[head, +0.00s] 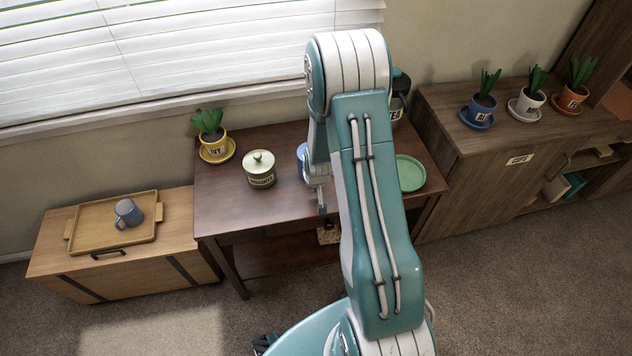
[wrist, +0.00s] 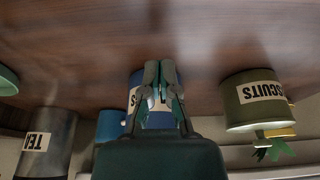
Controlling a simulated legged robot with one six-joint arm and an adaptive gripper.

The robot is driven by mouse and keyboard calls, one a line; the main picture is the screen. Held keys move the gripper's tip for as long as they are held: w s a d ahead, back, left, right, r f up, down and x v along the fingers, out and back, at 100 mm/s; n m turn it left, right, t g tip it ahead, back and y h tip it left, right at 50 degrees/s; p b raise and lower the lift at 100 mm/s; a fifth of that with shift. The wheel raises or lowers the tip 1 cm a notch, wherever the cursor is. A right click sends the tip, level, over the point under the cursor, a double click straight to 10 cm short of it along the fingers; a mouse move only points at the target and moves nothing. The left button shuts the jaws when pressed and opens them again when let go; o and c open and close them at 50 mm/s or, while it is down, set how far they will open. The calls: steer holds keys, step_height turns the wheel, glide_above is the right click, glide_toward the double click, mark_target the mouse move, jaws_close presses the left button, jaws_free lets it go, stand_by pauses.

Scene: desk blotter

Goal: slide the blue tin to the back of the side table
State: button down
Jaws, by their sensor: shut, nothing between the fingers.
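The blue tin (head: 301,153) stands on the dark brown side table (head: 236,205), mostly hidden behind my arm in the head view. In the wrist view, which is upside down, the blue tin (wrist: 136,78) with a pale label is partly covered by my fingers. My gripper (head: 321,209) points down on the front side of the tin, near the table's front edge. In the wrist view my gripper (wrist: 160,66) is shut with nothing between its fingers. I cannot tell whether the fingers touch the tin.
A green biscuits tin (head: 260,170) stands left of the blue tin. A potted plant (head: 211,136) is at the back left. A tea canister (head: 397,100) and a green plate (head: 409,173) are to the right. Another blue container (wrist: 110,124) shows beyond the tin.

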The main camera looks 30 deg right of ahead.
steer(key=w, duration=0.1)
steer(key=w+d, duration=0.1)
steer(key=w+d+f, duration=0.1)
steer(key=w, duration=0.1)
steer(key=shift+a+r, duration=0.1)
steer(key=shift+a, duration=0.05)
steer(key=shift+a, duration=0.1)
